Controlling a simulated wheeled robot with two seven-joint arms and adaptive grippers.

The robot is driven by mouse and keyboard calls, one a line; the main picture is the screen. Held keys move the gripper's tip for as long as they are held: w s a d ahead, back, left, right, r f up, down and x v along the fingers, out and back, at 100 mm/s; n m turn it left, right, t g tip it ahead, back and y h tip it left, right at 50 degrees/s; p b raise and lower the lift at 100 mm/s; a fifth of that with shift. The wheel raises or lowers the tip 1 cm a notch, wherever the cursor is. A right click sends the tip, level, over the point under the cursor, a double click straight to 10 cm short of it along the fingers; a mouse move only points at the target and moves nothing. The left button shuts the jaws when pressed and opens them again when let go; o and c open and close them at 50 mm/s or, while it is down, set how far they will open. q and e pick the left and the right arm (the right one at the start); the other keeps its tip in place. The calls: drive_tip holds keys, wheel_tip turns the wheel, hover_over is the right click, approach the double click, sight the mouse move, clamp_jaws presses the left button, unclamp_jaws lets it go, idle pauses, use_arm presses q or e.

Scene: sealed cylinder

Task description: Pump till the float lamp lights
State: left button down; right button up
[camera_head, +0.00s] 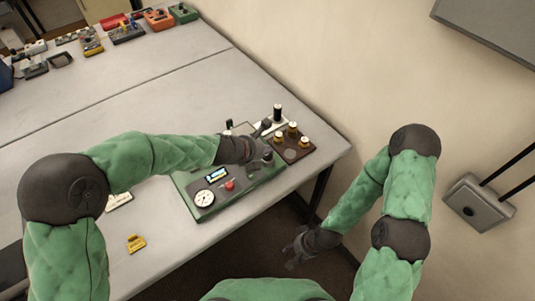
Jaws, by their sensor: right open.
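A green-edged panel (240,196) lies on the near right part of the table. It carries a round white gauge (204,198), a small lit display (216,173) and a small red part (229,185). A dark brown board (304,148) with brass-coloured knobs (292,129) and a black-topped post (277,113) adjoins its far right side. My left gripper (264,129) reaches over the panel's far end, close to the board; its fingers are too small to read and hide what is beneath. My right gripper (293,251) is open and empty, off the table's near right edge. I cannot pick out the float lamp.
The grey table (150,95) is mostly clear in its middle. A yellow item (136,243) lies near its front edge. Several coloured devices, one orange (158,18), line the far edge. A wall stands close on the right, with a grey box (478,203).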

sight(266, 156)
use_arm(q)
drive_tip(key=shift+s+f+b, duration=0.1)
drive_tip(key=shift+f+b, duration=0.7)
drive_tip(key=shift+f, duration=0.1)
idle(0.9)
idle(0.4)
drive_tip(key=shift+r+p, duration=1.25)
wheel_tip(266, 156, up, 5)
drive_tip(key=p, duration=0.5)
drive_tip(key=shift+r, duration=0.1)
idle(1.9)
